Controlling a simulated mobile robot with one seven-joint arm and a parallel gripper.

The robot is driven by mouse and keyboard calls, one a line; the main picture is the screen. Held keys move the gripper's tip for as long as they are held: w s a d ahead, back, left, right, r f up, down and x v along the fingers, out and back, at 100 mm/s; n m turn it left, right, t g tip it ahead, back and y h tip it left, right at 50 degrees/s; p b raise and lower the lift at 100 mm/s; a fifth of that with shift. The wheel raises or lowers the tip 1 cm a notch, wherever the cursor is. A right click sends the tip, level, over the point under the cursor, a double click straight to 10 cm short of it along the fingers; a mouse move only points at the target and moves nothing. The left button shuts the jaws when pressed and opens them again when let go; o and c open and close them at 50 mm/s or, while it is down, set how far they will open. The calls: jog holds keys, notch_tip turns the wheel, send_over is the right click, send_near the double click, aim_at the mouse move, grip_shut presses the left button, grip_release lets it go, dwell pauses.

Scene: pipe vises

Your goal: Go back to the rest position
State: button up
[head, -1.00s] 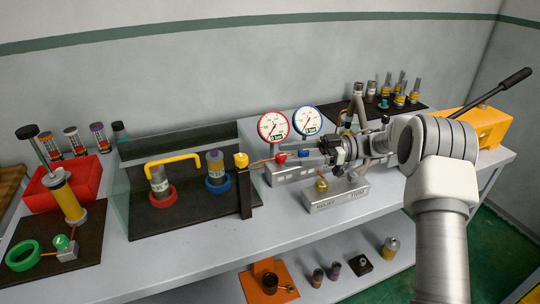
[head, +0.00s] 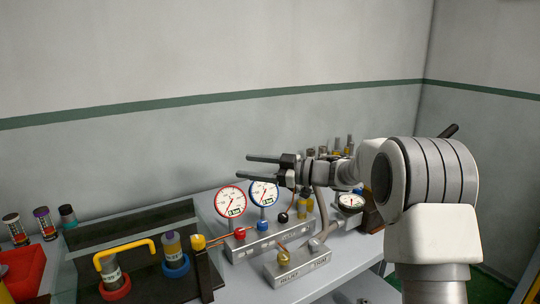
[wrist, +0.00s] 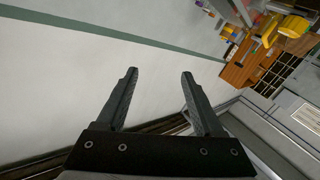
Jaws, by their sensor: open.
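My gripper (head: 243,170) is in the air above the bench in the head view, with its fingers pointing left. Its two fingers are apart and nothing is between them. In the wrist view, the open fingers (wrist: 159,74) show against the pale wall. The fingers are above the red-rimmed gauge (head: 231,202) and the blue-rimmed gauge (head: 263,193), clear of the wall as far as I can tell.
A manifold block (head: 270,241) carries the gauges, and a grey relief block (head: 297,268) stands in front. A yellow-handled rig (head: 125,250) with red and blue collars is at the left. Several fittings stand behind my arm. The air left of the fingers is free.

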jog(key=d+r+m+t+h+p, duration=0.1)
jog(key=d+r+m+t+h, duration=0.7)
jog(key=r, duration=0.3)
jog(key=s+d+r+m+t+h+p, duration=0.1)
jog(key=s+d+r+m+h, duration=0.1)
jog(key=s+d+m+h, duration=0.5)
jog(key=s+d+f+m+g, duration=0.1)
jog(key=s+f+g, duration=0.2)
jog(key=s, duration=0.7)
jog(key=s+d+f+g+h+p, duration=0.1)
jog(key=s+f+g, duration=0.2)
jog(key=s+f, duration=0.3)
jog(key=s+d+f+m+g+p, duration=0.1)
jog(key=s+f, duration=0.4)
jog(key=s, duration=1.1)
jog(key=shift+d+f+m+g+h, duration=0.3)
jog(key=shift+d+g, duration=0.15)
jog(key=shift+g, duration=0.65)
